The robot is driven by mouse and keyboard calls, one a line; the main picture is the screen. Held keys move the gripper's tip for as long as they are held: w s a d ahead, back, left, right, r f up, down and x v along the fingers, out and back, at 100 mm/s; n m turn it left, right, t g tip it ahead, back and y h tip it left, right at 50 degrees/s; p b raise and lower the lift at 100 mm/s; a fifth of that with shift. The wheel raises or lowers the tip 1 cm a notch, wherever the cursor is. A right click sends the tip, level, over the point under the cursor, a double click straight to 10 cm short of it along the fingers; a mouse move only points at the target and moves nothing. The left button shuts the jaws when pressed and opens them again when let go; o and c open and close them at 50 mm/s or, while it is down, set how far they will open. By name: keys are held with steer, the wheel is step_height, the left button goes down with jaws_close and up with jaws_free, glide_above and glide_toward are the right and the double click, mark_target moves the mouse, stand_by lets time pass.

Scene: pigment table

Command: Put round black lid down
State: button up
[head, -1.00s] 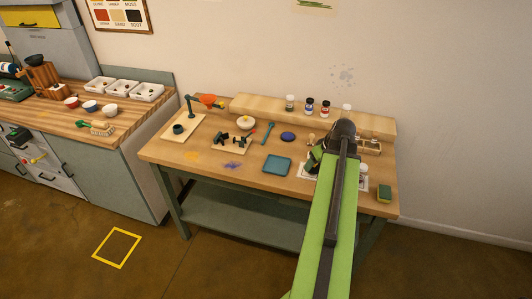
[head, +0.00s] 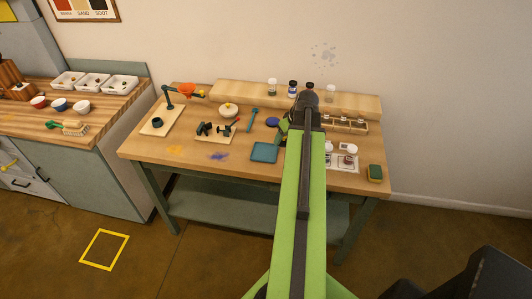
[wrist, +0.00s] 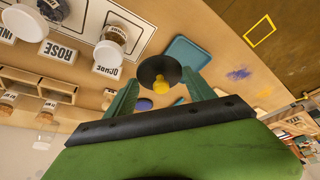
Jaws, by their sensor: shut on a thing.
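The round black lid (wrist: 154,67) with a yellow knob (wrist: 161,86) is between my gripper's (wrist: 159,88) two green fingers in the wrist view. My gripper is shut on it, by the knob as far as I can tell. The lid appears above the table, overlapping the near edge of the blue tray in that picture. In the head view my arm hides most of my gripper (head: 284,130), which is over the table beside the blue tray (head: 264,152). I cannot make out the lid there.
Jars on labelled cards (head: 343,161) stand right of my arm, with a wooden rack (head: 345,124) behind them. A dark blue disc (head: 272,122) lies near my gripper. The table's front left has bare wood between stains.

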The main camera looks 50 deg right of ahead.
steer(key=b, duration=0.4)
glide_toward(264, 152)
steer(key=shift+w+d+f, duration=0.15)
steer(key=shift+w+f, duration=0.25)
steer(key=shift+w, duration=0.05)
steer(key=shift+w+d+f, duration=0.2)
steer(key=shift+w+f, duration=0.2)
steer(key=shift+w+a, duration=0.15)
steer(key=shift+w, duration=0.1)
step_height(264, 152, down, 4)
steer(key=b, duration=0.4)
steer(key=shift+f, duration=0.2)
steer(key=shift+s+r, duration=0.1)
steer(key=shift+r, duration=0.15)
steer(key=shift+f, duration=0.15)
steer(key=o, duration=1.4)
steer(key=shift+c, duration=0.2)
